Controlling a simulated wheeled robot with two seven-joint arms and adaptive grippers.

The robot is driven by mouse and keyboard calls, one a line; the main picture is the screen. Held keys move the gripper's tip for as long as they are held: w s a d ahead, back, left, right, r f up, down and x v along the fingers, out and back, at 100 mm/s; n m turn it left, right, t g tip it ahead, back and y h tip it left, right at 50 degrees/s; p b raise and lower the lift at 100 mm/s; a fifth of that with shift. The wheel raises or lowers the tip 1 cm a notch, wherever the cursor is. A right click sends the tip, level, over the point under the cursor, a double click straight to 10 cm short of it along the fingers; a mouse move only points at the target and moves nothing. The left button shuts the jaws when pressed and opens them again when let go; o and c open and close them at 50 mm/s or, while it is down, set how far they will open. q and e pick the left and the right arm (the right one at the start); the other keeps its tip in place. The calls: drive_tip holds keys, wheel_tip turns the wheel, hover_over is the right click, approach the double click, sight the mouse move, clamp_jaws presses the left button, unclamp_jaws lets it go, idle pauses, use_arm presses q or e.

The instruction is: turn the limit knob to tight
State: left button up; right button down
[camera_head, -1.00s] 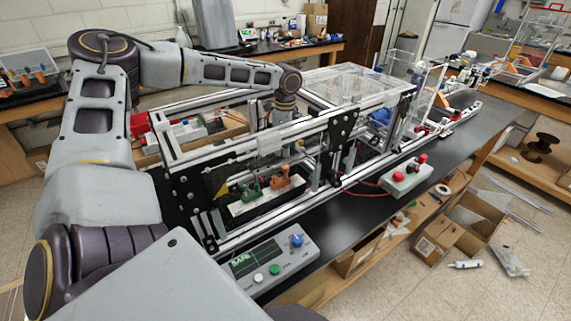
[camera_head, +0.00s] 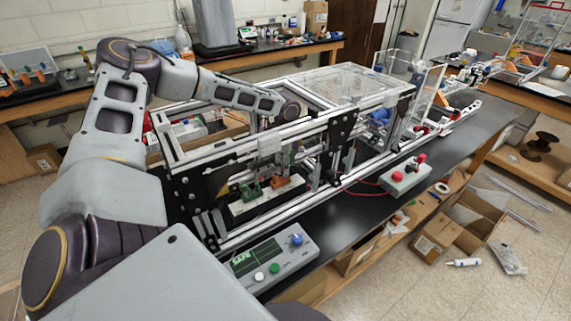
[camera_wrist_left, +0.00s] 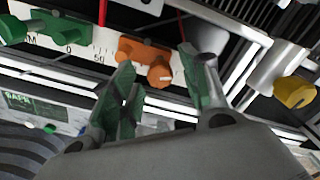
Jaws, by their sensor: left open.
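A white panel (camera_head: 265,202) low inside the metal frame carries a green knob (camera_head: 249,190) and an orange knob (camera_head: 285,182). Both also show in the left wrist view, green (camera_wrist_left: 62,28) and orange (camera_wrist_left: 145,60), beside printed scale marks. I cannot read which one is the limit knob or where tight is. My left gripper (camera_wrist_left: 162,88) is open, with green-padded fingers either side of an empty gap. The orange knob lies just beyond this gap, and no grip on it shows. In the head view the frame bars partly hide this gripper. My right gripper is not in view.
Frame rails (camera_head: 250,150) and a clear cover (camera_head: 345,85) surround the work space. A console (camera_head: 270,258) with a green display and a blue knob stands in front. A red-button box (camera_head: 405,178) sits to the right. A yellow knob (camera_wrist_left: 295,92) shows at the wrist view's right.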

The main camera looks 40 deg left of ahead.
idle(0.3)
use_arm(q)
clamp_jaws()
drive_tip(key=shift+f, duration=0.1)
idle(0.4)
drive_tip(key=shift+m+b, duration=1.1)
drive_tip(key=shift+m, duration=0.2)
drive_tip(key=m+b, duration=0.1)
drive_tip(key=m, duration=0.2)
drive_tip(key=m+b, duration=0.1)
drive_tip(key=m, duration=0.2)
drive_tip(key=shift+m, duration=0.4)
drive_tip(key=m, duration=0.4)
drive_tip(key=shift+m, duration=0.3)
